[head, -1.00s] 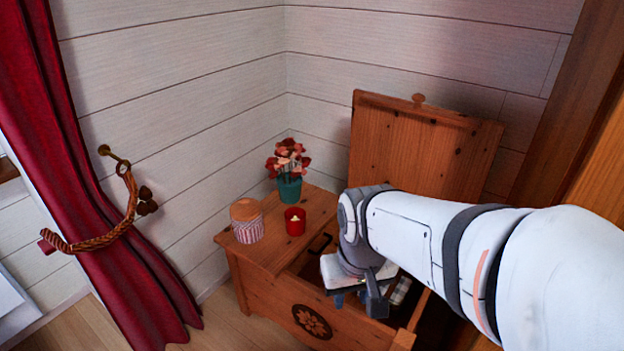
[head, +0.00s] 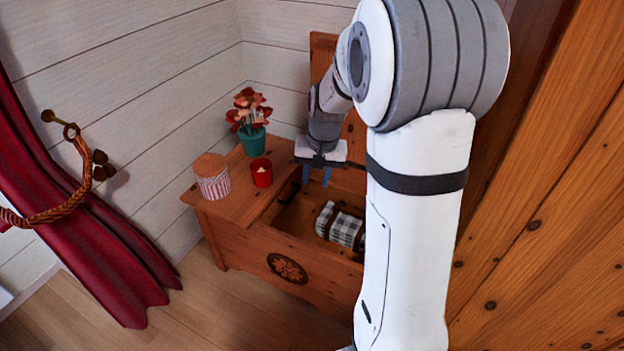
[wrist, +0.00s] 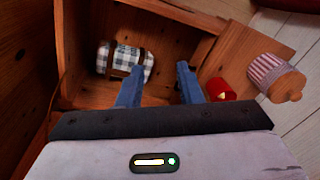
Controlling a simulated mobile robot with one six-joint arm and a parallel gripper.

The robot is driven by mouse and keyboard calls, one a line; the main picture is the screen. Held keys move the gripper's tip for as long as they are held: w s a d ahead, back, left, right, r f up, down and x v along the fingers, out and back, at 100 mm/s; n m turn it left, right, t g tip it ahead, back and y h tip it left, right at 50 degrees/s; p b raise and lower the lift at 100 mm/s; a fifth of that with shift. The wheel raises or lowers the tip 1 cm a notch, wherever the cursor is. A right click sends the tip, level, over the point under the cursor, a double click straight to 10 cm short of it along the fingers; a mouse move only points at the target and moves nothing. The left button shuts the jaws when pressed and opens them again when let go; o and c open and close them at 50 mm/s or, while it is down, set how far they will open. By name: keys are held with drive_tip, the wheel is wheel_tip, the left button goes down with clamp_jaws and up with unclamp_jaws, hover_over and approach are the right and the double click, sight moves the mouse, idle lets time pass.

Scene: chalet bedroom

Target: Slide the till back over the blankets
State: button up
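The open wooden chest (head: 232,240) stands in the corner with its lid (head: 322,55) up. A checked blanket roll (head: 345,229) lies on the chest floor, partly hidden by my arm; it also shows in the wrist view (wrist: 126,60). A dark handle (head: 289,193) shows at the left of the opening. I cannot clearly make out the till beside it. My gripper (head: 316,178) points down over the back of the opening, right of the handle. In the wrist view its blue fingers (wrist: 154,62) are apart with nothing between them.
A red candle cup (head: 262,173), a striped jar (head: 213,180) and a flower pot (head: 252,141) stand on the chest's left top, close to my gripper. The red curtain (head: 85,240) hangs at left. A wooden panel (head: 545,200) fills the right side.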

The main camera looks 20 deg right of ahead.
drive_tip(key=w+d+f+m, duration=0.2)
drive_tip(key=w+d+f, duration=0.3)
drive_tip(key=w+f, duration=0.3)
drive_tip(key=w+d+f+m, duration=0.2)
drive_tip(key=w+d+f, duration=0.4)
drive_tip(key=f, duration=0.5)
wheel_tip(320, 180, down, 8)
drive_tip(key=w+a+b, duration=0.1)
drive_tip(key=b, duration=0.2)
drive_tip(key=shift+w+a+r+m+y, duration=0.2)
drive_tip(key=shift+w+m+y, duration=0.05)
drive_tip(key=shift+m+y, duration=0.05)
clamp_jaws()
drive_tip(key=c, duration=0.7)
unclamp_jaws()
drive_tip(key=o, duration=0.7)
